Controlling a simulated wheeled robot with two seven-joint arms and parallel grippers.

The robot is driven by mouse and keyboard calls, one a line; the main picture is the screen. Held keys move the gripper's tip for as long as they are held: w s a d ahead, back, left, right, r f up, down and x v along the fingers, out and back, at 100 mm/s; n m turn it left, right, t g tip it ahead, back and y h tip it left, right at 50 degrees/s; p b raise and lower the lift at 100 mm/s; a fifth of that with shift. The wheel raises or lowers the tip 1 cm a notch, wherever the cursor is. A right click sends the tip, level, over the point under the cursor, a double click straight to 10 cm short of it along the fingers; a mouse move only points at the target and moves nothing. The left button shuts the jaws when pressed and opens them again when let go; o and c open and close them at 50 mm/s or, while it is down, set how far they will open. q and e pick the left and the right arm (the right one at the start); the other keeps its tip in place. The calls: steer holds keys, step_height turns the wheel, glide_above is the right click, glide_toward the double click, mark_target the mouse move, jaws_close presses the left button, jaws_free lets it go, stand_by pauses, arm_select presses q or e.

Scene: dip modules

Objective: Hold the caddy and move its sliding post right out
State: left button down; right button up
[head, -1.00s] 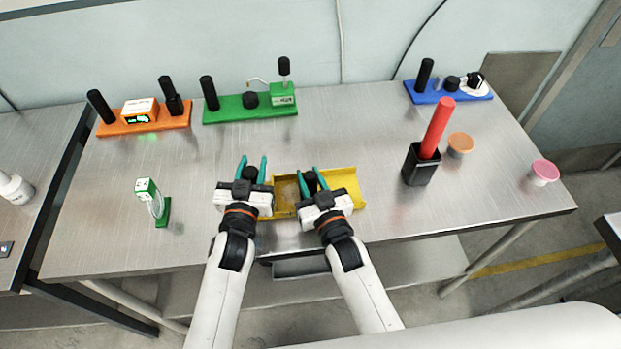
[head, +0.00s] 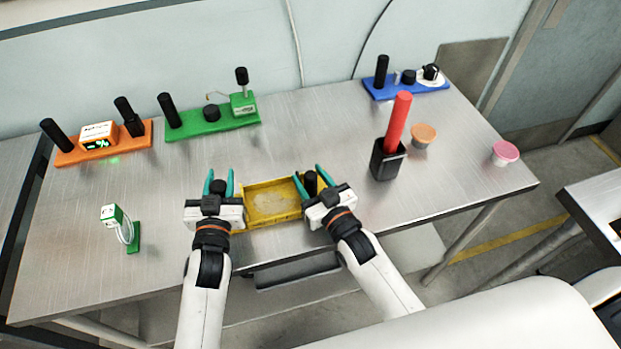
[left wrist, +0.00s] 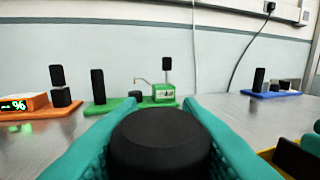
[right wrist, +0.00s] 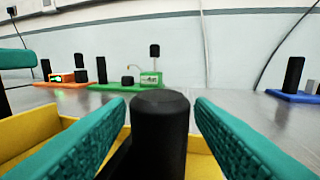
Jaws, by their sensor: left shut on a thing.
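The caddy is a yellow tray (head: 272,207) lying on the metal table between my two grippers. My left gripper (head: 218,178) is shut on a thick black post (left wrist: 160,142) at the caddy's left end. My right gripper (head: 311,174) is at the caddy's right end. The sliding post (right wrist: 160,130), black and upright, stands between its fingers, with a narrow gap on each side. The post's foot and the caddy's right end are mostly hidden by my right gripper. The bare tray floor shows between the grippers.
A black holder (head: 388,162) with a red stick (head: 398,120) stands to the right, beside orange (head: 424,133) and pink (head: 505,152) cups. Orange (head: 104,146), green (head: 213,120) and blue (head: 406,86) bases line the back. A small green stand (head: 133,237) is at left.

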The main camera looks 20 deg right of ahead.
steer(key=shift+s, duration=0.1)
steer(key=v, duration=1.1)
steer(key=shift+s+d, duration=0.15)
steer(key=shift+s, duration=0.25)
arm_select(q)
steer(key=c, duration=0.9)
jaws_free()
steer(key=shift+c, duration=0.2)
step_height(320, 180, up, 8)
steer(key=p, duration=0.7)
steer(key=shift+f, duration=0.25)
arm_select(e)
step_height(320, 180, up, 7)
steer(key=shift+r, duration=0.1)
